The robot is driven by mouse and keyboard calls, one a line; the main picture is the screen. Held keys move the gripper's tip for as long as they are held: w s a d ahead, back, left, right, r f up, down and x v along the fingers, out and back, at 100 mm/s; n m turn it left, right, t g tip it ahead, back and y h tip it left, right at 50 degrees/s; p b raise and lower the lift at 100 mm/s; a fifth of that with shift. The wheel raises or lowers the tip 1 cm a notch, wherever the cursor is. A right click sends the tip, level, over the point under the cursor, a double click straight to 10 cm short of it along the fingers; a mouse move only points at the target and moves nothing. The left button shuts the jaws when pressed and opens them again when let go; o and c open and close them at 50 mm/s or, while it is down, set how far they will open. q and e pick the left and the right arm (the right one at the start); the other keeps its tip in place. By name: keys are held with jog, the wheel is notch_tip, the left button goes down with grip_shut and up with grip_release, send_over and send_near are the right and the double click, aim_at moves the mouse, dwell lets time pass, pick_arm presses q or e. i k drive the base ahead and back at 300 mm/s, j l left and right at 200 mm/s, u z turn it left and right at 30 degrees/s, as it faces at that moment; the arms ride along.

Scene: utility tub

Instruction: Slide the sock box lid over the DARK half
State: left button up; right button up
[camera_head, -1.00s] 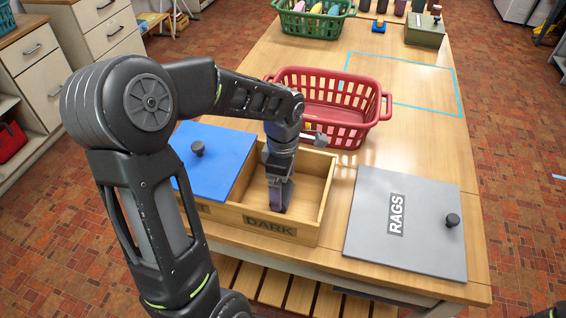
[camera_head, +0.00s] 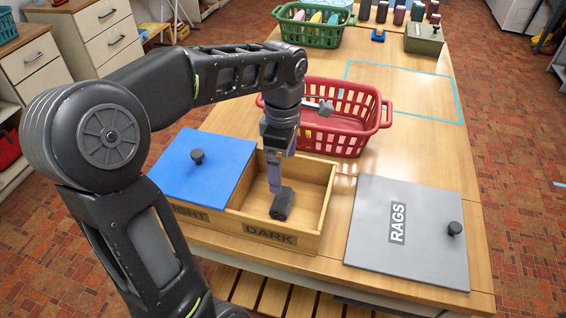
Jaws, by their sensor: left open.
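The wooden sock box (camera_head: 318,207) stands on the table with labels LIGHT and DARK on its front. The blue lid (camera_head: 217,163) with a black knob (camera_head: 197,156) covers the left, LIGHT half. The right, DARK half is uncovered. A dark rolled sock (camera_head: 282,204) is in the DARK half. My left gripper (camera_head: 276,184) points down over that half, just above and behind the sock, and is open. Whether its fingertips touch the sock I cannot tell. My right gripper is not in view.
A red basket (camera_head: 372,125) stands behind the box, close to my left wrist. A grey RAGS lid (camera_head: 427,235) lies to the right of the box. A green basket (camera_head: 311,33) and several bottles stand at the far end. A blue taped outline (camera_head: 402,62) encloses bare table.

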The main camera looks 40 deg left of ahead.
aim_at(205, 169)
jog(key=k, duration=1)
